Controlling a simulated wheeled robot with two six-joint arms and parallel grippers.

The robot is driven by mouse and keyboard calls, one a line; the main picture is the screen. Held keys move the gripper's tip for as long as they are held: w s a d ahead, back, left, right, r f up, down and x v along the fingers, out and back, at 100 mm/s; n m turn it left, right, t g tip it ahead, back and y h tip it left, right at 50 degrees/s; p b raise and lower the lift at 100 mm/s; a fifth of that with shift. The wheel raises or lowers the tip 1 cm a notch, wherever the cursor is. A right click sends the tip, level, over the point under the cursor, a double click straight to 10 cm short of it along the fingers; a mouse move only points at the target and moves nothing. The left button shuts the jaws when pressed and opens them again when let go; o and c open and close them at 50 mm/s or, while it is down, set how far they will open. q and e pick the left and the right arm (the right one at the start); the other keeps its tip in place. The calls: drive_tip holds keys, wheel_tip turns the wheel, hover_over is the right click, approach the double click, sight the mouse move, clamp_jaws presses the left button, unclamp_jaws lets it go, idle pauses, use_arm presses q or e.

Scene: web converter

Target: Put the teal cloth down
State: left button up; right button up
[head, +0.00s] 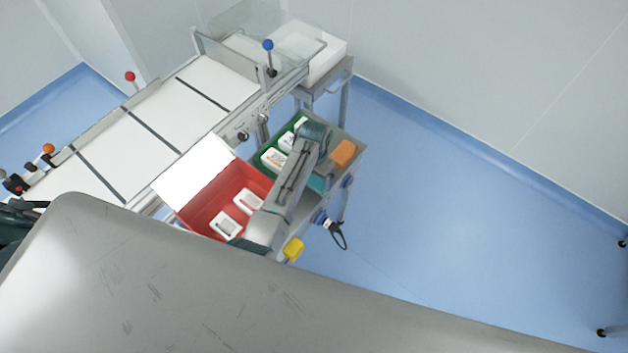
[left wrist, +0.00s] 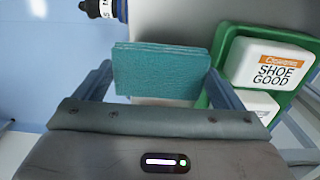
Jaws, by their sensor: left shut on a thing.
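The teal cloth (left wrist: 160,72) is a flat, folded block between the two fingers of my left gripper (left wrist: 160,90) in the left wrist view. The gripper is shut on it. In the head view a teal edge of the cloth (head: 319,184) shows beside my left gripper (head: 318,168), above the grey cart top (head: 352,139). The arm hides part of the cloth. I cannot tell whether the cloth touches the cart top. My right gripper is not in view.
A green tray (left wrist: 218,58) with white boxes (left wrist: 267,66) lies close beside the gripper. An orange block (head: 342,152) is on the cart's right side. A red bin (head: 207,207) holds white items. A white conveyor (head: 128,146) stands to the left.

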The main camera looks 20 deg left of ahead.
sight(314, 178)
use_arm(q)
wheel_tip(314, 178, down, 3)
drive_tip(key=shift+f, duration=0.55)
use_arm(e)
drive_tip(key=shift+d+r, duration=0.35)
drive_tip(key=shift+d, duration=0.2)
use_arm(q)
drive_tip(key=o, duration=0.6)
drive_tip(key=shift+f, duration=0.1)
drive_tip(key=shift+r, duration=0.4)
wheel_tip(314, 178, up, 10)
drive_tip(key=shift+r+b, duration=0.15)
drive_tip(key=shift+b, duration=0.35)
drive_tip(key=shift+r, duration=0.6)
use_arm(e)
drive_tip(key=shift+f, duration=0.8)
